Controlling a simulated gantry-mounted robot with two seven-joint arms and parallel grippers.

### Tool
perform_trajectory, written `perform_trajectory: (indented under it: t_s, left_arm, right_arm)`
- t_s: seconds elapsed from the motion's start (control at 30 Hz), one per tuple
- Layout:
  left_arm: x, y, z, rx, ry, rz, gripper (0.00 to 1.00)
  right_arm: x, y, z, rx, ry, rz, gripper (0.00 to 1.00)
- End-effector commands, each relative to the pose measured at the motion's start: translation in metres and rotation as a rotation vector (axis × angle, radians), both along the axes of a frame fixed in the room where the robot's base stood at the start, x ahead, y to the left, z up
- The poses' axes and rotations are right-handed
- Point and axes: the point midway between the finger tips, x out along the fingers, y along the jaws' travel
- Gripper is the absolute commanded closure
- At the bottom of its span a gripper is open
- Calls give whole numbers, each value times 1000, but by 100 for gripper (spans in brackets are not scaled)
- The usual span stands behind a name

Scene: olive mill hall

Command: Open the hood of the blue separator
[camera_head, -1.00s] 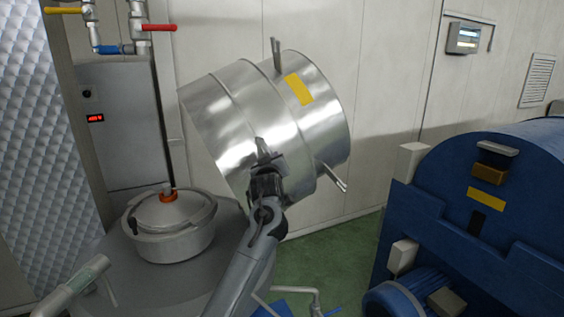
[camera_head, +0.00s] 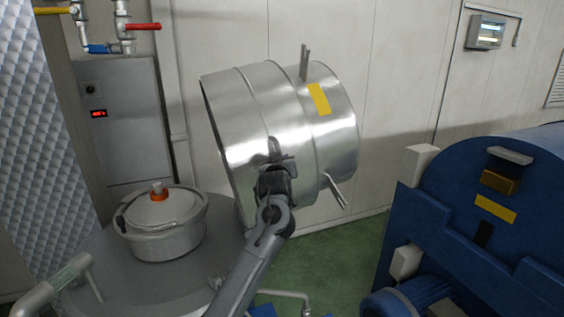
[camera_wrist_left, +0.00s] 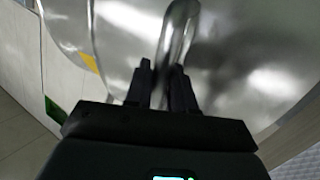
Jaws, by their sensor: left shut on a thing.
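The hood (camera_head: 238,115) is a shiny silver drum with a yellow label (camera_head: 319,99). It is tipped onto its side, raised over the right part of a round grey top, its open end facing left. A silver lidded bowl (camera_head: 165,228) with an orange knob (camera_head: 158,191) stands uncovered on that top. My left gripper (camera_head: 275,158) is at the hood's near side. In the left wrist view my left gripper (camera_wrist_left: 162,85) is shut on the hood's curved metal handle (camera_wrist_left: 180,32). My right gripper is in neither view.
A large blue machine (camera_head: 450,220) stands at the right. A grey control cabinet (camera_head: 125,145) and pipes with red and yellow valve handles are behind at the left. A pipe (camera_head: 60,285) is at the front left. Green floor (camera_head: 345,255) shows between the machines.

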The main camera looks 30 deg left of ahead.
Motion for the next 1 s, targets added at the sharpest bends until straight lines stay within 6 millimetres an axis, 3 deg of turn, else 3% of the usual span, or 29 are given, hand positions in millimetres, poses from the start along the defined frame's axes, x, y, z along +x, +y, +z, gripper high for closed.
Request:
perform_trajectory:
  t_s: [0.07,0.1,0.2,0.73,1.0]
  left_arm:
    - [-1,1,1,-1,-1,2,100]
    - [0,2,1,-1,-1,2,73]
    - [0,2,0,-1,-1,2,60]
    - [-1,2,-1,-2,0,4,60]
    - [-21,-9,0,-2,-3,3,60]
  right_arm:
    - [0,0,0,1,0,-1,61]
    - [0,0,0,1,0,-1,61]
    - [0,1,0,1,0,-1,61]
    - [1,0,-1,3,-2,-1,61]
    - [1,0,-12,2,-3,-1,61]
